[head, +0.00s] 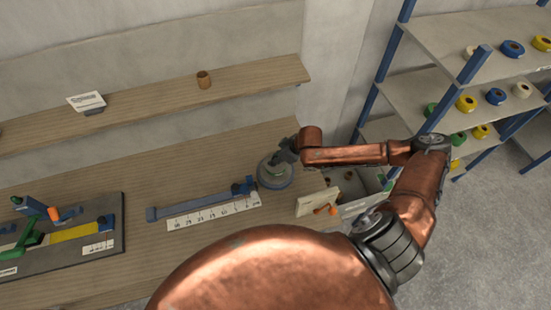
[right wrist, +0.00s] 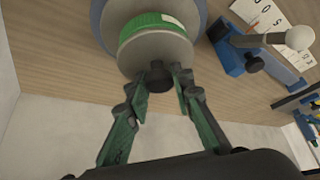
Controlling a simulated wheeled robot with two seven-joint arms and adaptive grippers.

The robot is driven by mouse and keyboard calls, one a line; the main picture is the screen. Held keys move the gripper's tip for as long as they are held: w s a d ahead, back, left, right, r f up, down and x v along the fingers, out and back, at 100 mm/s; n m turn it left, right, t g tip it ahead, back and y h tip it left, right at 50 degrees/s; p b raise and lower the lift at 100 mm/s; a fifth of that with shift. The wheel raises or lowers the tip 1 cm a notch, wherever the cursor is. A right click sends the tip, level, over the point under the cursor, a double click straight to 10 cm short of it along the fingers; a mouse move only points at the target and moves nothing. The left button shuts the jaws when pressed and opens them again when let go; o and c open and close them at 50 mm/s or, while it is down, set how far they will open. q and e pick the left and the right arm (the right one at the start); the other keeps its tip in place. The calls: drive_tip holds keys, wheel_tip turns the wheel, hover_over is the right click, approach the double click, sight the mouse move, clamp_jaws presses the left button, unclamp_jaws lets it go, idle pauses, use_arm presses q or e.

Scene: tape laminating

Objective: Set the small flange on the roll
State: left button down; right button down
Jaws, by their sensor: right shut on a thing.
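My right gripper (right wrist: 158,84) is shut on the dark knob of the small flange (right wrist: 153,62), a pale grey disc. The green tape roll (right wrist: 150,22) is right behind the disc in the right wrist view, with a larger blue-grey disc (right wrist: 101,22) beyond it. I cannot tell whether the small flange touches the roll. In the head view the right gripper (head: 286,153) is over the stack on the bench, where the larger disc (head: 273,182) shows below and the flange is mostly hidden. My left gripper is not in view.
A blue tool with a white ruler (head: 213,210) lies left of the stack. A grey bin (head: 360,205) and an orange-handled pale block (head: 312,203) are right of it. A dark board (head: 85,245) with tools is at far left. Shelves (head: 430,88) with tape rolls stand at right.

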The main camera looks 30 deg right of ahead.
drive_tip(key=c, duration=1.7)
unclamp_jaws()
drive_tip(key=shift+f, duration=0.1)
drive_tip(key=b+v, duration=0.1)
drive_tip(key=v, duration=1.1)
drive_tip(key=shift+s, duration=0.1)
drive_tip(key=shift+a, duration=0.1)
